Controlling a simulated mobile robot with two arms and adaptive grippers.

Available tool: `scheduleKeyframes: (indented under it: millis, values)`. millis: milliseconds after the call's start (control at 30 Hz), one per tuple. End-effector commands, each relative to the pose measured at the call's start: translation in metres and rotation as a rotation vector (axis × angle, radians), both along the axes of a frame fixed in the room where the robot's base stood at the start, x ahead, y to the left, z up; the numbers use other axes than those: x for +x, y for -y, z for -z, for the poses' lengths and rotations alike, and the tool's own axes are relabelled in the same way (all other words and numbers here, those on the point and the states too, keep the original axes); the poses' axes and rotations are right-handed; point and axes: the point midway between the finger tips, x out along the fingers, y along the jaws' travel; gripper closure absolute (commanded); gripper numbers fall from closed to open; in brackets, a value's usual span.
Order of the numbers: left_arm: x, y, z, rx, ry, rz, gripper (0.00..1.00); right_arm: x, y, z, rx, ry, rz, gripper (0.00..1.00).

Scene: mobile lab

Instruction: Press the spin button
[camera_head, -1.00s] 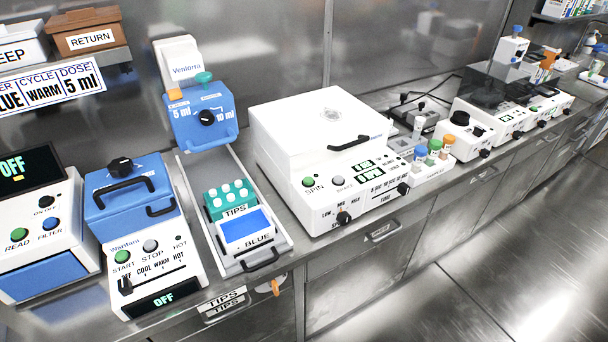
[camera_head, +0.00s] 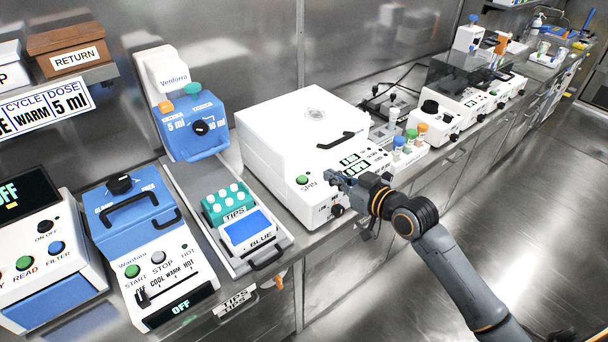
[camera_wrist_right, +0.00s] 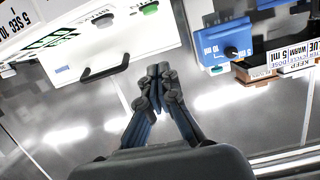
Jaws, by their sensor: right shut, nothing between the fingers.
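The green spin button (camera_head: 302,180), labelled SPIN, is on the front panel of the white centrifuge (camera_head: 300,125). The centrifuge lid is down. My right gripper (camera_head: 341,176) is shut and empty, in front of the panel just to the right of the green button. I cannot tell whether it touches the panel. The gripper and arm hide the neighbouring button and part of the dials. In the right wrist view the closed fingers (camera_wrist_right: 158,70) point towards the machine, and the green button (camera_wrist_right: 151,9) shows near the top edge. My left gripper is out of view.
A blue pipette station with a tips tray (camera_head: 243,228) stands left of the centrifuge. A blue and white warmer (camera_head: 140,235) is further left. Capped vials (camera_head: 411,136) stand to the right. The floor in front of the bench is clear.

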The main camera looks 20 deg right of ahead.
Motion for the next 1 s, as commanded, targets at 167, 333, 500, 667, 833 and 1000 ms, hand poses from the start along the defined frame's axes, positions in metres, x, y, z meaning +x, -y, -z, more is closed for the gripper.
scheduleKeyframes:
  millis: [167,333,500,667,833,1000]
  values:
    - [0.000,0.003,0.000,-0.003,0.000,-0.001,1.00,0.000,0.000,-0.001,0.000,0.002,-0.001,1.00]
    - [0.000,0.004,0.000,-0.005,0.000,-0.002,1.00,0.001,0.000,0.000,0.000,0.001,0.000,1.00]
    - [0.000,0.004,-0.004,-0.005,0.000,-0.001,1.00,0.015,-0.005,0.002,0.004,0.001,0.001,1.00]
    - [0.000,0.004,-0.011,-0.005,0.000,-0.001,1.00,0.043,-0.016,0.009,0.004,0.001,0.001,1.00]
    - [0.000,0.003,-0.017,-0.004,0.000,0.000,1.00,0.076,-0.028,0.019,0.003,0.000,0.001,1.00]
    - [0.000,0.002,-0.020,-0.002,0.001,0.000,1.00,0.091,-0.034,0.040,0.000,-0.006,-0.001,1.00]
